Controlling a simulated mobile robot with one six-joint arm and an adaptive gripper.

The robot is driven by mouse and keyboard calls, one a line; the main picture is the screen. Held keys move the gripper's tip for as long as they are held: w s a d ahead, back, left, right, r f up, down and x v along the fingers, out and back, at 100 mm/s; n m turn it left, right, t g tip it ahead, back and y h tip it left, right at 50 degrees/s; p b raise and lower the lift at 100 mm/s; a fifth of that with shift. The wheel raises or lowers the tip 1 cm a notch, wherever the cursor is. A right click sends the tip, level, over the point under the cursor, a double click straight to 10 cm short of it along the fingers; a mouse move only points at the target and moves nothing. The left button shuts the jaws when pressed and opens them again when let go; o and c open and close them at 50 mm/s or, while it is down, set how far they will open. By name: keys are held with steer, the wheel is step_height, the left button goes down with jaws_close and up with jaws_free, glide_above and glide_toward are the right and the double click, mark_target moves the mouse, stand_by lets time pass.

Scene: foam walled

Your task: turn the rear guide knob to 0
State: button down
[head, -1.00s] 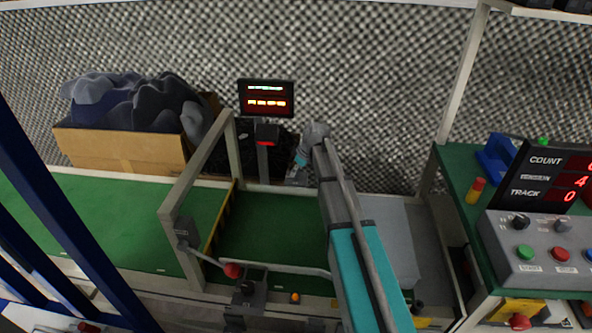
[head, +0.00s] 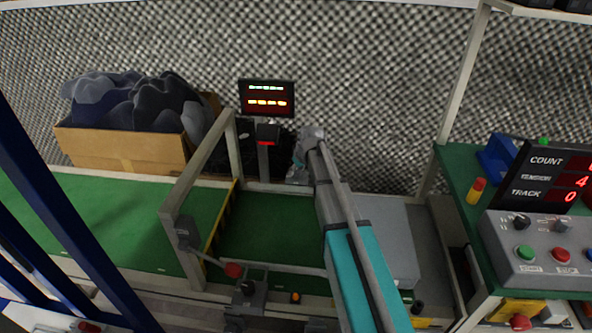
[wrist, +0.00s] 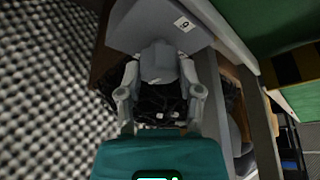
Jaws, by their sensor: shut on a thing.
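The rear guide knob (wrist: 158,62) is a grey, rounded knob in front of a grey housing (wrist: 150,22) in the wrist view. A small white label (wrist: 184,24) with one dark digit is on the housing; I cannot read the digit surely. My gripper (wrist: 160,78) has one finger on each side of the knob and is shut on it. In the head view my gripper (head: 299,172) is at the far side of the green conveyor (head: 270,225), partly hidden by my arm. The knob is not distinct there.
A lit display (head: 266,98) stands left of my gripper on a post. A grey frame (head: 180,205) spans the belt.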

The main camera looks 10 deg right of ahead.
steer(key=shift+c, duration=1.3)
jaws_free()
steer(key=shift+w, duration=0.1)
steer(key=shift+s+a, duration=0.1)
steer(key=shift+s, duration=0.1)
